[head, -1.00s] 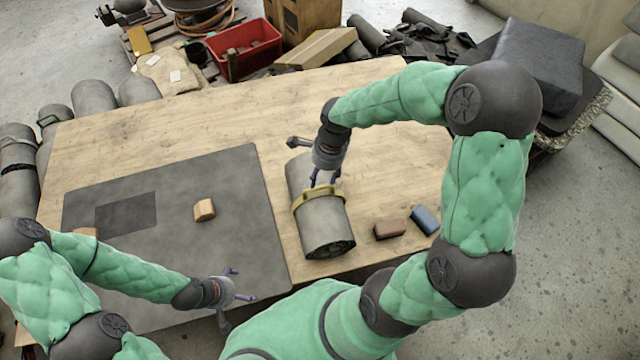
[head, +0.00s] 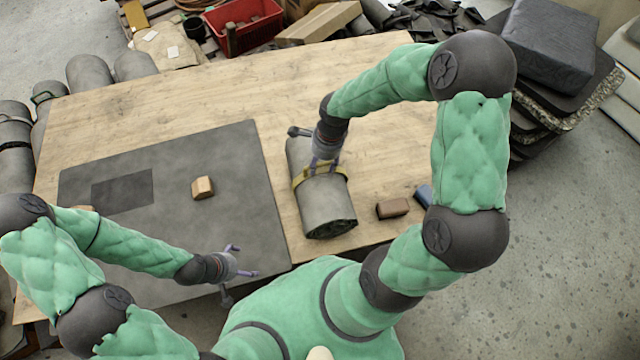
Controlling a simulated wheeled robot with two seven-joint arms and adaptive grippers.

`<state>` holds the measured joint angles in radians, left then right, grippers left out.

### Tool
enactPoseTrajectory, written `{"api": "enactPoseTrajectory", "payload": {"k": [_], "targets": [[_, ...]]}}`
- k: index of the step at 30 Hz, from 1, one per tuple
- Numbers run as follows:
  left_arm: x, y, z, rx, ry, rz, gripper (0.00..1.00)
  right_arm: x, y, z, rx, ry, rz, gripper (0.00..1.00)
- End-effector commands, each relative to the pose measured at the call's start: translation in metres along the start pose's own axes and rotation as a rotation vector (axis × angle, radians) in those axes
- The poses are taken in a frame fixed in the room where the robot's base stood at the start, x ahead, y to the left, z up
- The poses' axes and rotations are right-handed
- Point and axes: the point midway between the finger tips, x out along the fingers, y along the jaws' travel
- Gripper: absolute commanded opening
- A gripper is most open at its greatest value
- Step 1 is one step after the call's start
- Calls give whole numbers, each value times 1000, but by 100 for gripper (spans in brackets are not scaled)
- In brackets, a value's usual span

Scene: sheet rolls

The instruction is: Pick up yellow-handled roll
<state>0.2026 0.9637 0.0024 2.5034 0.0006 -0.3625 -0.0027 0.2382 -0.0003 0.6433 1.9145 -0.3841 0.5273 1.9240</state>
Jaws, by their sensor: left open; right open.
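The grey roll (head: 327,212) lies on the wooden table to the right of the dark mat, its near end facing me. A yellow strap handle (head: 341,172) crosses its top. My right gripper (head: 322,170) points down at the handle from above with open fingers. The fingertips are at the handle; I cannot tell whether they touch it or straddle it. The gripper and wrist hide part of the roll's far half. My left gripper (head: 249,262) is open and empty over the near right part of the mat.
The dark mat (head: 225,165) carries a tan block (head: 202,187) and a darker rectangular patch (head: 122,190). A brown block (head: 392,208) and a partly hidden blue block (head: 424,196) sit right of the roll. Several grey rolls (head: 90,72) stand beyond the table's left edge. The far tabletop is clear.

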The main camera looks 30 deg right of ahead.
Motion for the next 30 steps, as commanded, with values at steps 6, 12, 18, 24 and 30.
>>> {"api": "enactPoseTrajectory", "payload": {"k": [6, 12, 18, 24, 30], "targets": [[8, -3, 0, 0, 0, 0, 97, 20, 0, 0, -1, -1, 1, 50], [7, -2, 0, 0, 0, 0, 97, 19, 0, 0, 0, -1, 0, 39], [7, -2, 0, 0, 0, 0, 97, 19, 0, 0, 0, -1, 0, 0], [7, -2, 0, 0, 0, 0, 97, 16, -4, 0, 1, -2, -9, 0], [5, -2, 0, 0, 0, 0, 97, 14, -4, 0, 1, -1, -10, 0]]}}
